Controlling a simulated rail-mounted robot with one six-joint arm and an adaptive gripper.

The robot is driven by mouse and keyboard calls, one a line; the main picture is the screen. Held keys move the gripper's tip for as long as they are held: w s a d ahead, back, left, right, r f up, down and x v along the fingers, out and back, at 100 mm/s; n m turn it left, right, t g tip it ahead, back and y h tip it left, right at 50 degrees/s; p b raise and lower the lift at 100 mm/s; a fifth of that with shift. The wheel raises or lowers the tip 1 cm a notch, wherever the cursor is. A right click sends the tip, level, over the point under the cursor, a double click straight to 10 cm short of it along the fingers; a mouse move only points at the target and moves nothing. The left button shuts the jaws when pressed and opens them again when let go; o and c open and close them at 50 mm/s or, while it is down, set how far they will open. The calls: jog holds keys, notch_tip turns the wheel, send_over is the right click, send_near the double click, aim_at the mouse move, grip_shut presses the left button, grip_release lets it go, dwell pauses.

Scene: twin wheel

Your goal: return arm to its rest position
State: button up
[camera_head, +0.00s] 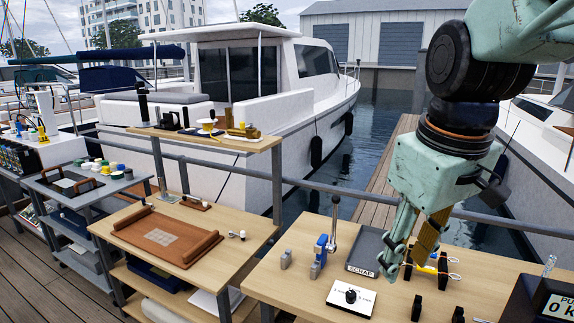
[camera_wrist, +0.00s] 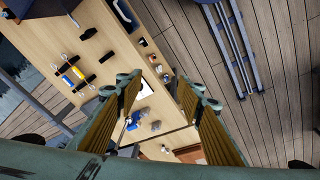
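My gripper (camera_head: 408,262) hangs on the green arm at the right of the head view, pointing down above the right wooden table (camera_head: 290,262). In the wrist view my gripper (camera_wrist: 167,92) shows its two ribbed, brownish fingers spread wide apart. Nothing is held between them; the table and deck show through the gap. In the head view the gripper covers part of the tray marked SCRAP (camera_head: 368,250) and some small tools behind it. I cannot tell its exact height above the table.
A blue clamp-like device (camera_head: 320,257) and a white plate with a black knob (camera_head: 351,297) stand on the right table. A scale display (camera_head: 556,306) is at the right edge. A brown mat (camera_head: 165,237) lies on the left table. A railing runs behind the tables.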

jog(key=s+m+t, duration=0.1)
jog(key=s+m, duration=0.3)
jog(key=s, duration=1.3)
jog(key=shift+s+r+m+b, duration=0.3)
jog(key=shift+s+r+m, duration=0.05)
jog(key=shift+m, duration=0.05)
